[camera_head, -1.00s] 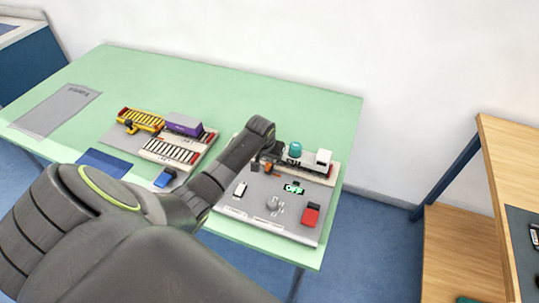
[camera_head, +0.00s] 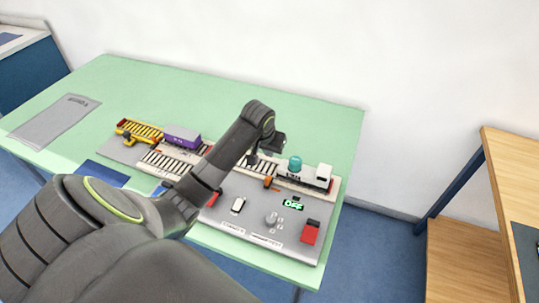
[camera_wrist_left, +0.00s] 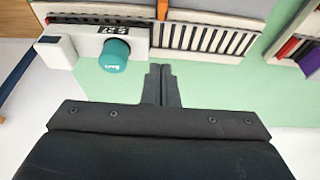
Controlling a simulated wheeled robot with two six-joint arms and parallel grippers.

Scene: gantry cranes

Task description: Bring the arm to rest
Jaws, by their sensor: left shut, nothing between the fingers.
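My left arm crosses the head view from the lower left. Its gripper (camera_head: 254,159) hangs above the table near the back edge of the grey control board (camera_head: 262,211). In the left wrist view the two dark fingers (camera_wrist_left: 161,84) are together, with nothing between them. They appear clear of the table and beside the track with the teal cylinder (camera_wrist_left: 114,55). My arm hides part of the board's left side. My right gripper is not in view.
The green table (camera_head: 215,92) carries a rail model with a yellow crane (camera_head: 139,132), a purple container (camera_head: 182,136) and a white wagon (camera_head: 323,172). The board's display (camera_head: 293,204) reads OFF. The table's back is clear. A wooden shelf (camera_head: 460,245) stands right.

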